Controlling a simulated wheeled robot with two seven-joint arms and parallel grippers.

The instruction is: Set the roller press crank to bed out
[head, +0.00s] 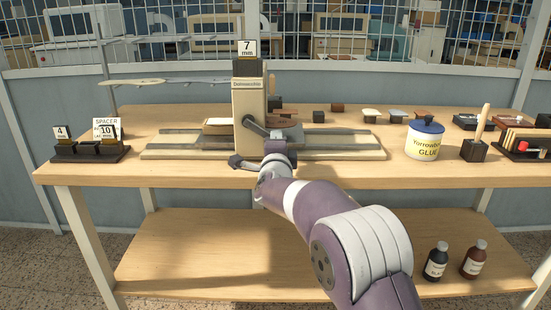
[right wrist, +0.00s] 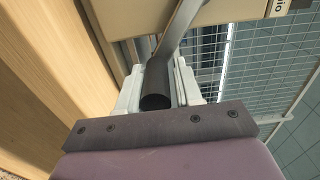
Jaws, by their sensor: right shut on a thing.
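The roller press (head: 247,100) stands on the table, a cream upright over a long bed with rails (head: 180,142). Its grey crank arm (head: 256,128) runs from the hub on the front face down to the right. In the right wrist view the crank arm (right wrist: 183,28) ends in a black cylindrical handle (right wrist: 157,84). My right gripper (head: 277,146) is at the press front. In the right wrist view its pale fingers (right wrist: 158,80) are on both sides of the handle, shut on it. My left gripper is not in view.
A spacer rack (head: 90,152) with 4 mm and 10 mm labels stands at the left; a 7 mm label (head: 247,48) tops the press. A glue pot (head: 424,140) and a block with a wooden handle (head: 474,150) stand right. Small stamps lie behind. Two bottles (head: 436,262) stand on the lower shelf.

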